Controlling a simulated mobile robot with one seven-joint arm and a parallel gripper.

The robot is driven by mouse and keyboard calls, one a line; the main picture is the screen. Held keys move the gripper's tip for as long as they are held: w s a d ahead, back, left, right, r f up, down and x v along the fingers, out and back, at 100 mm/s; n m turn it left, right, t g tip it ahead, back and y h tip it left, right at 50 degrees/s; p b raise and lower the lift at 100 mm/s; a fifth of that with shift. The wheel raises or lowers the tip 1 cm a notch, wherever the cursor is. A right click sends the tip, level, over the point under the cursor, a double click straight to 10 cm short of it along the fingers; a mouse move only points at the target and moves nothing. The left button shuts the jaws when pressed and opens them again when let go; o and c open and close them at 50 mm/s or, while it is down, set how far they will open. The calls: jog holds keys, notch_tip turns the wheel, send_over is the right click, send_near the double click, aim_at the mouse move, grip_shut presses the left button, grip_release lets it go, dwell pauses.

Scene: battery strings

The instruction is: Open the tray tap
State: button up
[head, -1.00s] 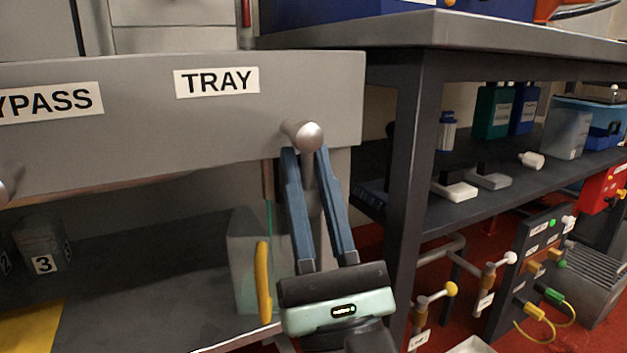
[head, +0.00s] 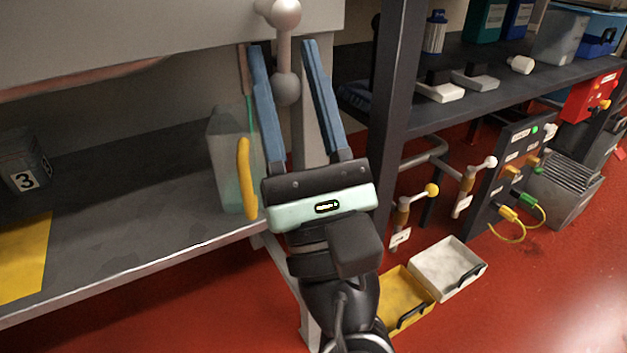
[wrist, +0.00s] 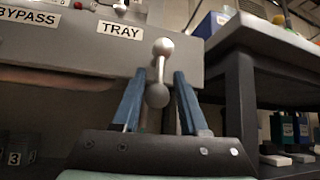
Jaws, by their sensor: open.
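The tray tap (head: 284,45) is a grey lever with a round hub at the top and a ball at its lower end, hanging straight down from the front panel. In the wrist view the tap (wrist: 159,75) sits below and right of the TRAY label (wrist: 121,31). My gripper (head: 281,45) is open, with its blue fingers on either side of the lever. In the wrist view my gripper (wrist: 158,78) has the ball between the fingers, with gaps showing on both sides. Contact with the lever is not visible.
A yellow handle (head: 246,178) hangs left of my gripper by a clear container. A dark bench leg (head: 392,130) stands to the right. Yellow and white trays (head: 447,268) lie on the red floor. A grey shelf (head: 130,235) is at left.

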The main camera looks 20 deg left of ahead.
jog(key=b+v, duration=0.2)
jog(key=v, duration=1)
jog(key=shift+a, duration=0.15)
jog(key=shift+w, duration=0.1)
